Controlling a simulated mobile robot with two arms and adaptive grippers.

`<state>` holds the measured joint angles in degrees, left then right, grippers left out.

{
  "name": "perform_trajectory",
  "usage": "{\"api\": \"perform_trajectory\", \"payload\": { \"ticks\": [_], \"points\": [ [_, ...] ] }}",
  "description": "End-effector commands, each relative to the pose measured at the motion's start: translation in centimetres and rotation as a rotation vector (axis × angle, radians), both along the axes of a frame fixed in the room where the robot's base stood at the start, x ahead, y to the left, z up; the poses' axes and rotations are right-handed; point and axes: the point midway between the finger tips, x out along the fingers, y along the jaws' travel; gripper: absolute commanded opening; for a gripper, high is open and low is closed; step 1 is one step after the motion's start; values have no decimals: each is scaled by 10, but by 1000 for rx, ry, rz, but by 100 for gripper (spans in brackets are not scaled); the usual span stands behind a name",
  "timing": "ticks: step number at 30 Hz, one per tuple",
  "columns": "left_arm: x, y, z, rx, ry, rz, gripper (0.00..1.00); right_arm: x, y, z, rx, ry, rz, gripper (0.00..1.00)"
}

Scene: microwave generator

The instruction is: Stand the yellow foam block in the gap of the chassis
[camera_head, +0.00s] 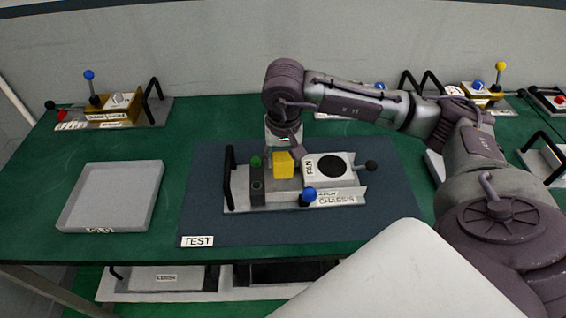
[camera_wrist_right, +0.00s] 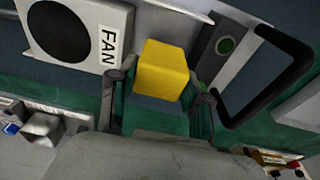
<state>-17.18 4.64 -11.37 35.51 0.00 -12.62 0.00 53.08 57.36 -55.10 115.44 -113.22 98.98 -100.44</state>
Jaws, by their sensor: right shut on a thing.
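The yellow foam block (camera_head: 283,165) is at the tip of my right gripper (camera_head: 284,150), over the middle of the chassis (camera_head: 240,207). In the right wrist view the block (camera_wrist_right: 163,70) lies between the two fingers of my right gripper (camera_wrist_right: 158,88), which is shut on it. The block is between the white FAN unit (camera_head: 331,166) and the dark post with a green knob (camera_head: 256,175). I cannot tell whether its underside touches the chassis; the gap's floor is hidden. My left gripper is out of view.
The chassis lies on a dark TEST mat (camera_head: 205,215) on the green table. A grey tray (camera_head: 110,195) stands left. Other units line the back.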

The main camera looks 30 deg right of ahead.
Motion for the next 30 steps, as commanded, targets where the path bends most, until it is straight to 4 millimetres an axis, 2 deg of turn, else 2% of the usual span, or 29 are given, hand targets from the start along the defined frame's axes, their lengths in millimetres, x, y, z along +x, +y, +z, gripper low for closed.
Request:
{"api": "perform_trajectory", "payload": {
  "ticks": [7,20,21,22,30],
  "points": [
    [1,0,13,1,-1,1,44,-1,0,-32,0,5,2,35],
    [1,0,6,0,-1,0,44,-1,0,-39,0,1,1,35],
    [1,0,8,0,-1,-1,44,-1,0,-37,0,1,1,55],
    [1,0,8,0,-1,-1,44,-1,0,-37,0,1,1,59],
    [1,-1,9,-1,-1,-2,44,-1,0,-37,0,1,1,59]
  ]
}}
